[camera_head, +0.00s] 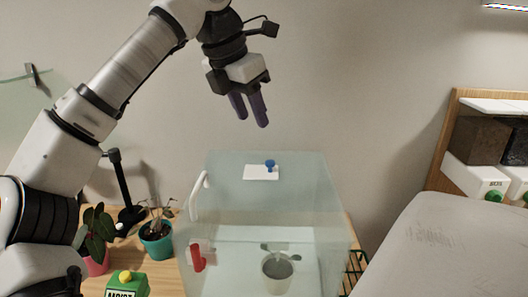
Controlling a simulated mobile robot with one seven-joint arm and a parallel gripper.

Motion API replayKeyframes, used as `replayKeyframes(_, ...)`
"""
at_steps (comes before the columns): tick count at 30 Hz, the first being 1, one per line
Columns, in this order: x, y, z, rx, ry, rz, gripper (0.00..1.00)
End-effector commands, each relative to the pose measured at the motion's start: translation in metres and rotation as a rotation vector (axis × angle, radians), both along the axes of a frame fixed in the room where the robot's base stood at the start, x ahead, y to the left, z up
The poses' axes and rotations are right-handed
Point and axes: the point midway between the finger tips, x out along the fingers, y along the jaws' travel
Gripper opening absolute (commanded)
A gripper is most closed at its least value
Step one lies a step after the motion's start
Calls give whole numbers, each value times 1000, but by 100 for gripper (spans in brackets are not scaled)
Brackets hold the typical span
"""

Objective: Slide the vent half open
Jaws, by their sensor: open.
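The vent is a white panel (257,174) with a blue knob (270,164) on the top of a clear glass case (315,185). The knob sits toward the panel's right side. I cannot tell how far the opening under the panel is covered. My gripper (249,123) is open and empty, with its purple fingers pointing down. In the picture it appears above the vent and a little to the left of the knob, apart from both.
The case has a white handle (198,196) and a red part (197,258) at left; a potted plant (278,276) is inside. Left are a teal pot (156,242), a pink pot (97,263), a black lamp (124,190) and a green box (126,284). A grey surface (455,245) lies right.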

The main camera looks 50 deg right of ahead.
Motion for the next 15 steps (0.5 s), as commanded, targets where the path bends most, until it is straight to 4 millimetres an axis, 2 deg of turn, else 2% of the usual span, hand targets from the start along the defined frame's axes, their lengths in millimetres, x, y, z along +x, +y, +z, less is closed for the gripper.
replayKeyframes(9,-4,-26,-63,-1,4,-5,41)
replayKeyframes(15,-5,-38,-92,-2,4,-4,41)
